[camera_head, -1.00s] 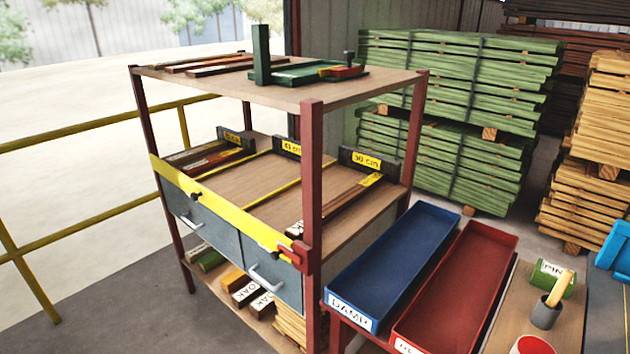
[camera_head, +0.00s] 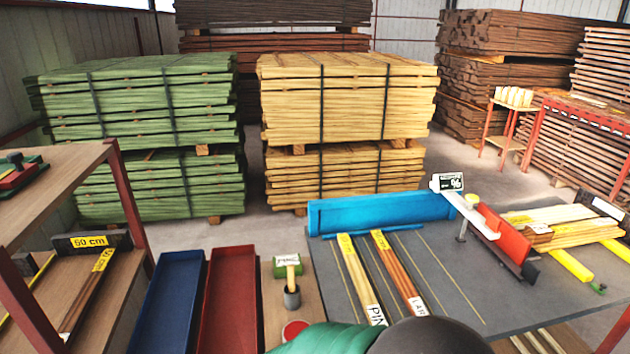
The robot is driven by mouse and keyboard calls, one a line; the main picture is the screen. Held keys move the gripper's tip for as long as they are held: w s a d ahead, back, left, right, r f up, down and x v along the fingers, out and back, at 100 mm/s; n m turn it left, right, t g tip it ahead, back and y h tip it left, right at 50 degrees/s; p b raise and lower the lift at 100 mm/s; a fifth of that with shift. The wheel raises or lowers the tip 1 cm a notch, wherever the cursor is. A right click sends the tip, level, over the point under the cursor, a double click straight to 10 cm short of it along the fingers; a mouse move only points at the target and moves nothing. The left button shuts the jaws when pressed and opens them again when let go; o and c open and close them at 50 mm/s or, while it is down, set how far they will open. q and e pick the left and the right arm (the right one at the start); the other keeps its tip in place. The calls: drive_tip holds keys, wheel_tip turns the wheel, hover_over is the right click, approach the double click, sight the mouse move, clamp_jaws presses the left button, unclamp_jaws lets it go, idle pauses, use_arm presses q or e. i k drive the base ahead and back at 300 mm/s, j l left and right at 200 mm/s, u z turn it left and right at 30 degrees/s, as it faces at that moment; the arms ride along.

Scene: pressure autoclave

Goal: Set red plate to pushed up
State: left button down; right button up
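A red plate (camera_head: 502,234) stands on edge on the grey table (camera_head: 440,268) at the right. It runs slantwise beside a pale rail (camera_head: 466,212) and has a dark strip along its lower side. A small display reading 96 (camera_head: 449,182) sits at the rail's far end. Whether the plate is pushed up or down I cannot tell. Neither gripper shows. A rounded green shape and a dark one at the bottom edge look like parts of my own body and hide the table's near left part.
A blue upright panel (camera_head: 380,212) lines the table's back left. Labelled wood strips (camera_head: 362,280) lie on the table. Yellow bars (camera_head: 571,266) lie right of the plate. Blue (camera_head: 168,300) and red (camera_head: 228,300) trays and a shelf rack (camera_head: 60,195) stand left. Timber stacks fill the back.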

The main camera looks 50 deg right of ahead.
sight(512, 250)
drive_tip(key=z, duration=2.8)
drive_tip(key=i+l, duration=0.15)
drive_tip(key=i, duration=0.15)
